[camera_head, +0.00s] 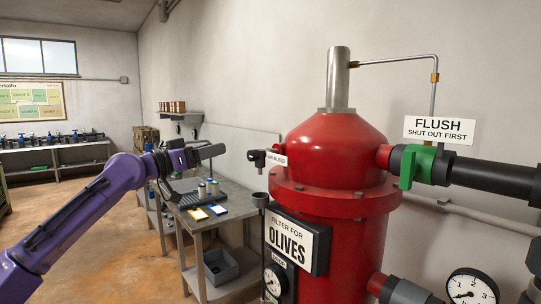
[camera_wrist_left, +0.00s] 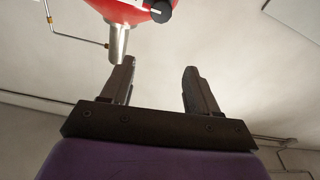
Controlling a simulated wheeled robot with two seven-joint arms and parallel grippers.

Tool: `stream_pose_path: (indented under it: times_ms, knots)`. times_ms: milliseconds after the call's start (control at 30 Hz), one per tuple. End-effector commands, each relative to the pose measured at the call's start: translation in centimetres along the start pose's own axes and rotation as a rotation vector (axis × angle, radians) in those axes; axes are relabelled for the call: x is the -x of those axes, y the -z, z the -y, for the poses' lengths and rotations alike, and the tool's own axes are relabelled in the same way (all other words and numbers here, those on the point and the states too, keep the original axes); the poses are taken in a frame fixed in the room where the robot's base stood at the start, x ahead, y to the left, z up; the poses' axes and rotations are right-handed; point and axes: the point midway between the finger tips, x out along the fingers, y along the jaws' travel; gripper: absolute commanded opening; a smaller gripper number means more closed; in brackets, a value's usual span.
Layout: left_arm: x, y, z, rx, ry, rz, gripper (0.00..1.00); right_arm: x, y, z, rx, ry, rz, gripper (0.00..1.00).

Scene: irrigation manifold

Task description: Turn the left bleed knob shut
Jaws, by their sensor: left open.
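The bleed knob (camera_head: 256,156) is a small black knob on the left side of the red filter tank (camera_head: 330,150), beside a white bleed label (camera_head: 275,160). My left gripper (camera_head: 214,152) is left of the knob at about its height, apart from it. In the left wrist view the open, empty jaws (camera_wrist_left: 157,68) point up the picture. A round black knob with a pale mark (camera_wrist_left: 161,11), seemingly the bleed knob, lies beyond the fingertips at the top edge. My right gripper is not in view.
A small grey cup (camera_head: 260,199) is below the knob. A grey workbench (camera_head: 235,212) with cards and jars stands below my left arm. A green valve handle (camera_head: 408,166) under a FLUSH sign (camera_head: 438,130) is on the tank's right. A metal stack (camera_head: 338,80) rises from the tank.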

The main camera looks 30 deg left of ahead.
Motion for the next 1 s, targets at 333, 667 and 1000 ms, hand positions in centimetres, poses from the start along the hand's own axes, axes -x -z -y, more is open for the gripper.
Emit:
stream_pose_path:
  times_ms: [333,667,1000]
  knots:
    - [-3.2,-2.6,-0.5,-0.134,-0.029,0.138,0.60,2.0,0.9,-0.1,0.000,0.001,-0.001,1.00]
    - [-9.0,-3.8,-0.6,-0.131,-0.029,0.135,0.60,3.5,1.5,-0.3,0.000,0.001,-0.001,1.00]
    - [-10.6,-4.0,-0.6,-0.131,-0.030,0.129,0.60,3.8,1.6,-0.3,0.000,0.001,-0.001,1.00]
